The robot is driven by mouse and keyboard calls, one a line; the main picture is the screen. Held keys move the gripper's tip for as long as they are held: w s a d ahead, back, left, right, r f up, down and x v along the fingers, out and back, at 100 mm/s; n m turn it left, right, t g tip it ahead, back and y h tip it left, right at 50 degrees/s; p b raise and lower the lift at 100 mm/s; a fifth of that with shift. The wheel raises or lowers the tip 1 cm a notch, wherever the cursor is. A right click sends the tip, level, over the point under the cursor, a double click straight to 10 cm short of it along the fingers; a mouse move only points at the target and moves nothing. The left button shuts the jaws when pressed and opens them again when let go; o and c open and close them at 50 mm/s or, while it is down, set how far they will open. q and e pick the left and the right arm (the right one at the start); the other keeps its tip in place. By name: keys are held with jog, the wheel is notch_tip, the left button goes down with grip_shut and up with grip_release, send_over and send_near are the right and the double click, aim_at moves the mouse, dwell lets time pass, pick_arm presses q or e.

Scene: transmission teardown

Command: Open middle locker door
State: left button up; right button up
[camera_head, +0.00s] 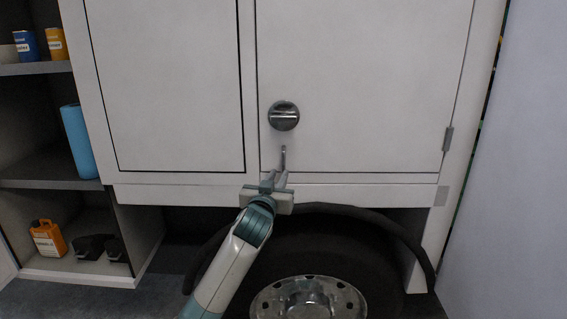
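The locker door (365,85) with the round metal latch (284,116) is a pale grey panel in the head view. It looks closed, flush with its frame, with a hinge (448,139) at its right edge. A small thin metal piece (284,155), perhaps a handle, stands below the latch. My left gripper (276,177) points up at the door's lower left corner, just below this piece. Its fingertips are small here, so I cannot tell whether they are open, or touch the metal piece. My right gripper is not in view.
Another closed panel (170,85) is to the left. A wheel (308,300) under a dark arch sits below the door. A pale wall (515,170) stands at right.

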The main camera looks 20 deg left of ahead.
aim_at(283, 167)
pick_arm(q)
jog(key=w, duration=0.2)
jog(key=w+p, duration=0.1)
jog(key=w, duration=0.2)
jog(key=shift+w+a+r+p, duration=0.1)
jog(key=shift+w+a+p, duration=0.15)
jog(key=shift+w+p, duration=0.15)
jog(key=shift+w, duration=0.85)
grip_shut()
